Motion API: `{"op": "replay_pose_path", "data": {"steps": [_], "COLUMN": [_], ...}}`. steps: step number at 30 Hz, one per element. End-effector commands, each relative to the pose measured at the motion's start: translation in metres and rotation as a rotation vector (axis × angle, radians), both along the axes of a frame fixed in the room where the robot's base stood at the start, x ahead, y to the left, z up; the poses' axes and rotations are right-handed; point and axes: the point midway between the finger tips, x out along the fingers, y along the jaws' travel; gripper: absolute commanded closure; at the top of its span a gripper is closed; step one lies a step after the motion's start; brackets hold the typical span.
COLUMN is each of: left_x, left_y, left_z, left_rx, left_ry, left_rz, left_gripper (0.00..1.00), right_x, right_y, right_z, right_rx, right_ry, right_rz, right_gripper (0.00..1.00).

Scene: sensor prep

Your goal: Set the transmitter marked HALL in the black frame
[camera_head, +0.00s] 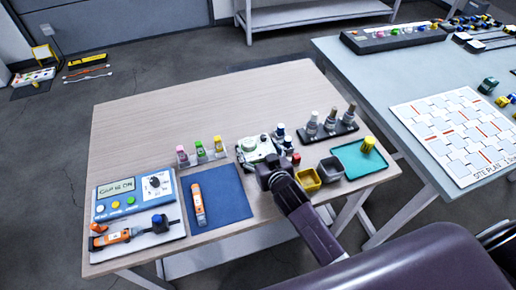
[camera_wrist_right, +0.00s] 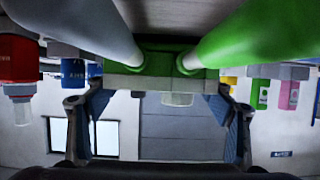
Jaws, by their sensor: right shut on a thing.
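In the head view my right gripper (camera_head: 268,170) is at the near side of a white-and-green device (camera_head: 248,147) at the table's front middle. A dark rack (camera_head: 341,133) to the right holds three grey transmitters (camera_head: 330,121). Pink, green and yellow transmitters (camera_head: 200,149) stand to the left. Blue ones (camera_head: 280,130) and a red one (camera_head: 296,158) stand close to the device. No HALL marking is readable. My left gripper is out of view.
A blue mat (camera_head: 228,187) bears an orange tool (camera_head: 198,205). A control panel (camera_head: 128,200) lies left of it. A yellow bin (camera_head: 307,180), a grey bin (camera_head: 330,170) and a teal tray (camera_head: 350,158) are on the right. The table's back half is clear.

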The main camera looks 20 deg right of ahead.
Motion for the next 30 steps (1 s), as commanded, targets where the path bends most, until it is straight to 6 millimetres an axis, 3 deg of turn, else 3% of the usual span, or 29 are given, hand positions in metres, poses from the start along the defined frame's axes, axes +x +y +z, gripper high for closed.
{"op": "replay_pose_path", "data": {"steps": [4, 5, 9, 16, 18, 30], "left_x": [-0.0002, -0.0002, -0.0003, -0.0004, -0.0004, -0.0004], "left_y": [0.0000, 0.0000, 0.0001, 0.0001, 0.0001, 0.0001], "left_z": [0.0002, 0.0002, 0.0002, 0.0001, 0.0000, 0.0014], "left_rx": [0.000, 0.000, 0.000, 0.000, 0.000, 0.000], "left_ry": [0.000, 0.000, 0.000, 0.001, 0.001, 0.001], "left_rz": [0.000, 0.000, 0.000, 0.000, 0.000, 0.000], "left_gripper": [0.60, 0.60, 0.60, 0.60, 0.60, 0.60], "right_x": [0.0008, 0.0008, 0.0006, 0.0002, -0.0006, 0.0000], "right_y": [0.0002, 0.0001, 0.0000, -0.0001, -0.0002, -0.0002], "right_z": [0.0020, 0.0020, 0.0014, 0.0006, -0.0015, 0.0010], "right_rx": [0.001, 0.001, 0.000, 0.000, 0.000, 0.000], "right_ry": [-0.004, -0.004, -0.003, -0.001, 0.003, 0.001], "right_rz": [0.001, 0.001, 0.000, 0.000, -0.001, 0.000], "right_gripper": [0.60, 0.22, 0.06, 0.05, 0.00, 0.00]}}
